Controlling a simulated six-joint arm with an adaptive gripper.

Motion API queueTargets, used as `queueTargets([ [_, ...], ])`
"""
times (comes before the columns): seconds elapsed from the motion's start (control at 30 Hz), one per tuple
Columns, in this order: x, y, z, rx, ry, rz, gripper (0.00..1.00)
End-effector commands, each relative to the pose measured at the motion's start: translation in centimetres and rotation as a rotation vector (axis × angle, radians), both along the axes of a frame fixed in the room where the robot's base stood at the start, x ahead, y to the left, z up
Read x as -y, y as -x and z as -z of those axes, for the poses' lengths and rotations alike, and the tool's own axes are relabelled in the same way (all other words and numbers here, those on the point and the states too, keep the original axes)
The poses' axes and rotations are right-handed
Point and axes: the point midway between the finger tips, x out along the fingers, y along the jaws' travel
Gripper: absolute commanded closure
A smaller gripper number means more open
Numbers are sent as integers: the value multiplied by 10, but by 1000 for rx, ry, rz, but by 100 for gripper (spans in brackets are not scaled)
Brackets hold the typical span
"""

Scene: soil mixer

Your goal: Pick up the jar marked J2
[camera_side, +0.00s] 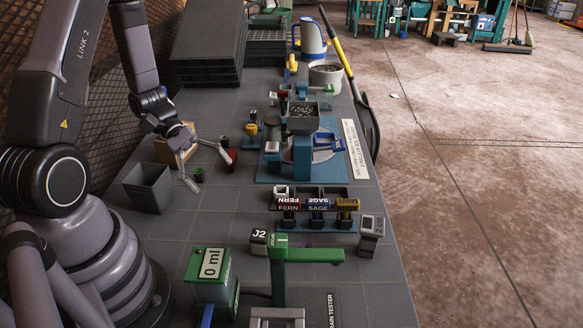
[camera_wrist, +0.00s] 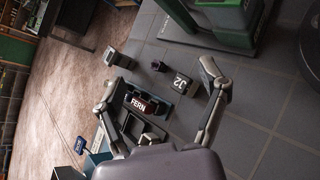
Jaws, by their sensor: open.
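The jar marked J2 (camera_side: 259,240) is a small dark jar with a white-on-black label. In the side view it stands on the grey table just left of a green-armed stand (camera_side: 279,285). The jar also shows in the wrist view (camera_wrist: 182,83), between the two finger lines and nearer the right finger. My gripper (camera_side: 210,174) is open and empty, above the table and up-left of the jar in the side view. In the wrist view my gripper (camera_wrist: 160,73) has its fingers spread wide. I see no contact with the jar.
A rack (camera_side: 315,225) with FERN, SAGE and yellow-labelled holders stands behind the jar. A green 0 ml container (camera_side: 210,275) is front left. A grey bin (camera_side: 147,188) stands left of my gripper. A blue-based machine (camera_side: 302,150) is farther back. Bare table lies left of the rack.

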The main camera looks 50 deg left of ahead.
Motion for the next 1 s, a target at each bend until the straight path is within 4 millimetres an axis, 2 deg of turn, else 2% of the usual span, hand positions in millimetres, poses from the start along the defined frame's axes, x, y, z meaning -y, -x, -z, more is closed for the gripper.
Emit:
queueTargets([
  [0.03, -5, 0, 20, -59, 63, -100, 26],
  [0.2, -17, 1, 80, -207, 209, -413, 26],
  [0.3, -20, 7, 109, -281, 260, -555, 26],
  [0.4, -20, 14, 129, -333, 289, -649, 26],
  [0.63, -12, 14, 147, -374, 305, -711, 26],
  [1.0, 33, -20, 171, -372, 301, -706, 26],
])
